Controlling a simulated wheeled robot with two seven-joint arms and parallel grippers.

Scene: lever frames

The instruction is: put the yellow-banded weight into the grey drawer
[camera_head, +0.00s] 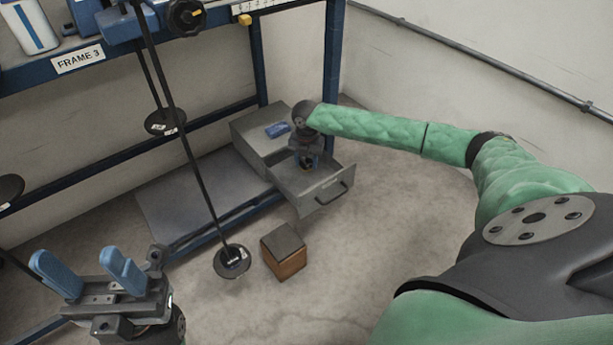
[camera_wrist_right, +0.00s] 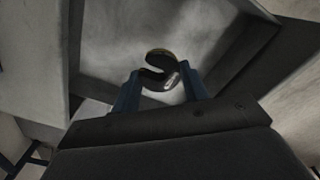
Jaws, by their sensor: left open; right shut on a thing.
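The grey drawer (camera_head: 318,199) is pulled open from its cabinet at the foot of the frame. My right gripper (camera_head: 307,165) points down over the open drawer, at or just inside its opening. It is shut on a dark slotted weight (camera_wrist_right: 166,79), which sits between the blue fingers in the right wrist view. A small yellow patch shows between the fingers in the head view; most of the weight is hidden there. The pale drawer floor (camera_wrist_right: 200,32) lies beneath the weight, and I cannot tell whether they touch. My left gripper (camera_head: 86,273) is open and empty at lower left.
A blue object (camera_head: 278,129) lies on the cabinet top. A brown block with a dark top (camera_head: 284,251) stands on the floor before the drawer. A rod with a dark disc (camera_head: 232,261) hangs left of it. Blue frame beams (camera_head: 50,66) stand at left.

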